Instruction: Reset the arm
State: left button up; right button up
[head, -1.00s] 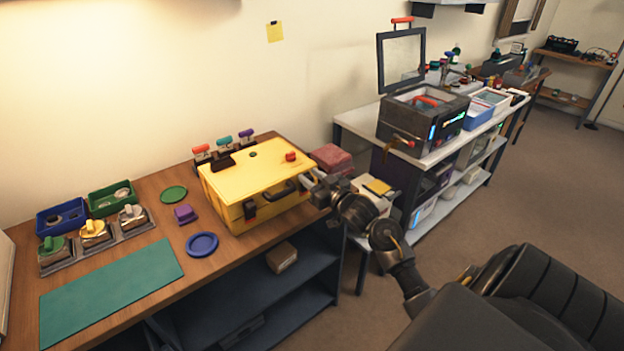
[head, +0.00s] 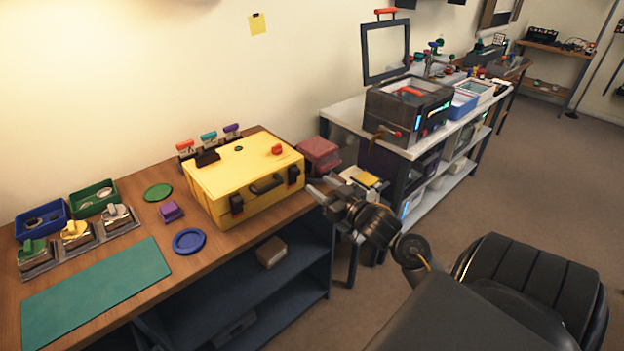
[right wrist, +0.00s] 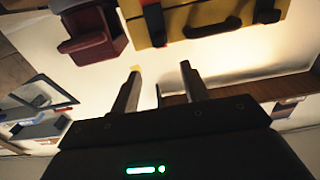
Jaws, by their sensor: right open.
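My right gripper (head: 323,188) is open and empty, just off the right front corner of the yellow case (head: 237,196) in the head view. Its two fingers (right wrist: 160,92) also show in the right wrist view, apart with nothing between them. The case is closed and sits on the wooden bench, with a dark handle (head: 268,184) and two dark latches on its front. In the right wrist view the case (right wrist: 210,14) lies beyond the fingers. My left gripper is not in view.
A dark red box (head: 320,156) stands right of the case. The wooden bench (head: 120,215) holds a green mat (head: 98,291), a blue dish (head: 189,241) and several trays. A white bench (head: 345,116) with a dark machine (head: 402,110) stands behind right. Open floor lies to the right.

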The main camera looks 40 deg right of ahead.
jog(key=shift+s, duration=0.5)
